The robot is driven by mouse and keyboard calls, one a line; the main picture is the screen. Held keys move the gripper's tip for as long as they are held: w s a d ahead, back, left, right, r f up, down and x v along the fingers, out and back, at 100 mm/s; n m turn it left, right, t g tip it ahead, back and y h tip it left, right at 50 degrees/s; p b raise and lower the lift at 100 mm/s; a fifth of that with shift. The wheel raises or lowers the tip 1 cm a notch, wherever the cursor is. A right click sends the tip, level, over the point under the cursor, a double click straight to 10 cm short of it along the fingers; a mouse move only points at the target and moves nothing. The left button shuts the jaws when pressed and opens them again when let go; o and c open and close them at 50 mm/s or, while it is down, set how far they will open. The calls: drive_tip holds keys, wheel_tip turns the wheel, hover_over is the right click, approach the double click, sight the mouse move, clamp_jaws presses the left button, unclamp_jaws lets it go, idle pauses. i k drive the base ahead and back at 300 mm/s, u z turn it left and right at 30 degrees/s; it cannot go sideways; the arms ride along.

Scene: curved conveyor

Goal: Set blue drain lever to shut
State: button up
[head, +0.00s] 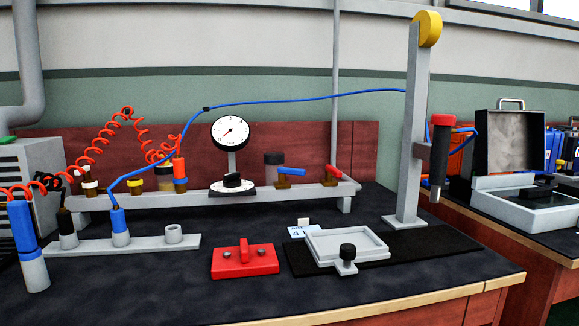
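The blue drain lever (291,171) sits on a small brass valve fitting (283,183) on the raised grey bench rail. Its handle points to the right and looks roughly level. I cannot tell from this view whether that position is open or shut. A similar red lever (333,171) stands on the rail just to its right. My gripper is not in view, and nothing is seen touching the blue lever.
A dial gauge (230,133) stands left of the lever. A grey post (414,120) with a red-topped tool rises at right. A red block (245,261) and a grey tray (346,244) lie in front. A blue hose (300,101) runs above. Dark bench surface shows between.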

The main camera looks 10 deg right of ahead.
sight(291, 171)
drive_tip(key=k, duration=0.95)
